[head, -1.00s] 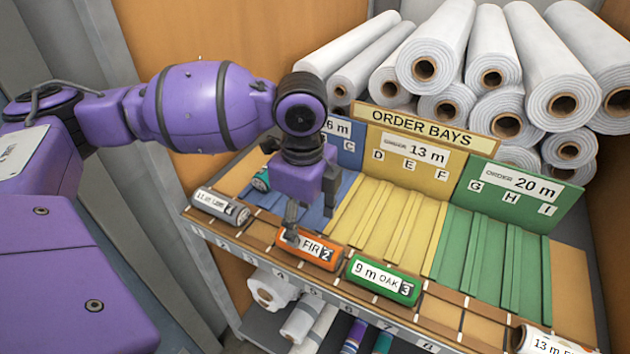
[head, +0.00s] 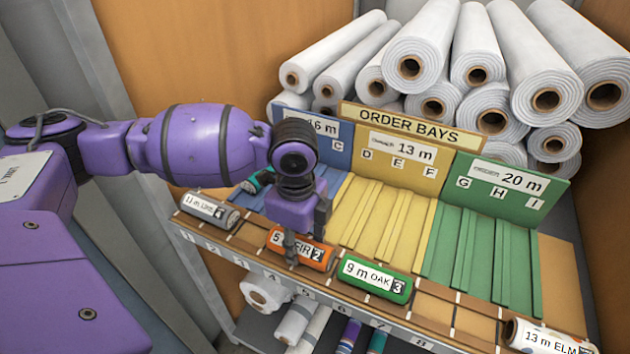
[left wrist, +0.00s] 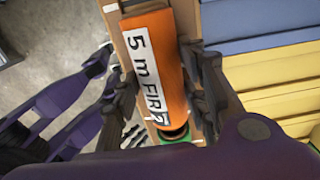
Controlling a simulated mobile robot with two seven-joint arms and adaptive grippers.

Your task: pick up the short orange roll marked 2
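The short orange roll (head: 313,254), labelled "5 m FIR" and marked 2, lies on the front ledge of the rack. My left gripper (head: 290,248) is down over it from above and hides part of its label. In the left wrist view the orange roll (left wrist: 152,62) lies lengthwise between the two fingers of my left gripper (left wrist: 160,85), one on each side. The fingers are spread about as wide as the roll, very close to its sides; I see no clear squeeze on it. My right gripper is not in view.
A green roll marked 3 (head: 376,280) lies close to the right on the ledge, a grey-labelled roll (head: 208,208) to the left, and a 13 m ELM roll (head: 545,338) far right. Behind are blue, yellow (head: 385,222) and green bays (head: 480,258), with large white rolls above.

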